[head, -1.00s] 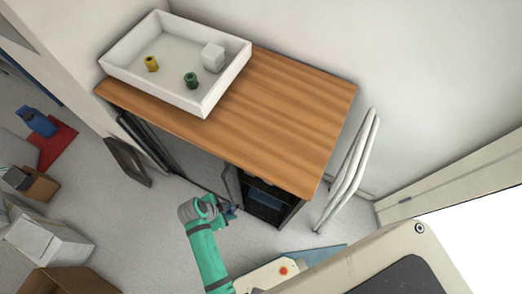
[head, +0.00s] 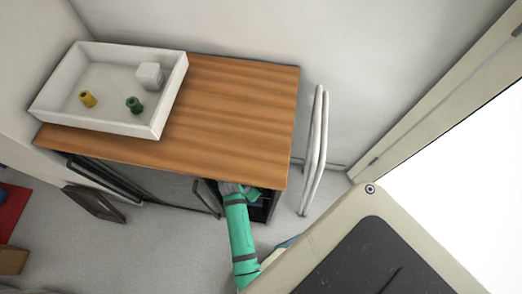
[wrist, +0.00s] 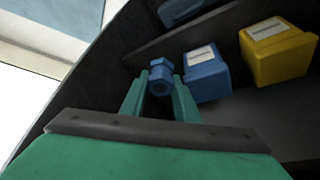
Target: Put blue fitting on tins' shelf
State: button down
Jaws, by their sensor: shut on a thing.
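The blue fitting (wrist: 160,76) shows in the wrist view between the fingertips of my gripper (wrist: 160,90), which is shut on it. A blue tin (wrist: 206,77) with a pale label stands just right of the fitting, inside the dark cabinet. A yellow tin (wrist: 278,50) stands further right on the same shelf (wrist: 265,108). In the head view my arm reaches into the cabinet's open right end under the wooden top. The fingers and the fitting are hidden there. I cannot tell whether the fitting touches the shelf.
A white tray (head: 172,102) on the wooden top (head: 235,105) holds a yellow fitting (head: 88,99), a green fitting (head: 134,104) and a white block (head: 149,75). Another blue object (wrist: 180,10) lies beyond a divider in the cabinet. White rails (head: 315,150) stand right of the cabinet.

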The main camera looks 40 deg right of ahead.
jog(key=d, duration=0.4)
jog(key=shift+d, duration=0.15)
jog(key=x, duration=0.2)
jog(key=shift+w+d+f, duration=0.15)
jog(key=shift+w+f, duration=0.05)
jog(key=shift+f, duration=0.65)
jog(key=shift+s, duration=0.15)
jog(key=shift+f, duration=0.2)
jog(key=c, duration=1.6)
grip_release()
jog(key=shift+c, duration=0.2)
